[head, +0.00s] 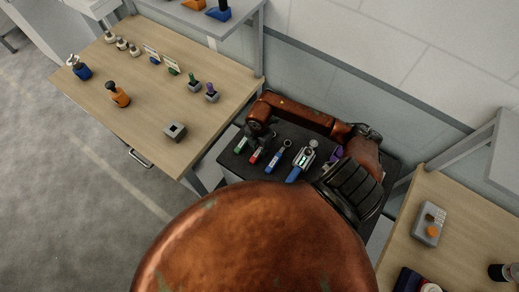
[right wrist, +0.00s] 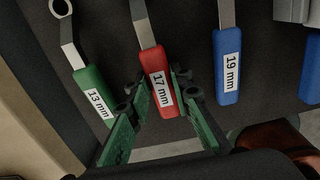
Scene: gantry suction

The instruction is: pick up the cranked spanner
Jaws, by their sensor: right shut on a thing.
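The red-handled spanner marked 17 mm (right wrist: 156,78) lies between the green fingers of my right gripper (right wrist: 157,98), which is shut on its handle. Its grey shank bends where it leaves the handle; its far end is out of the wrist view. In the head view its red handle (head: 256,156) shows on the dark worktop, just below my right gripper (head: 256,138). A green-handled 13 mm spanner (right wrist: 90,95) with a ring end lies to its left, and a blue-handled 19 mm spanner (right wrist: 228,75) to its right. My left gripper is out of view.
The dark worktop (head: 231,165) also bears a blue-handled adjustable tool (head: 294,174) and a purple-handled tool (head: 337,153), partly behind my arm. A wooden bench (head: 150,100) with small items stands left, another (head: 460,195) right. A grey wall rises behind.

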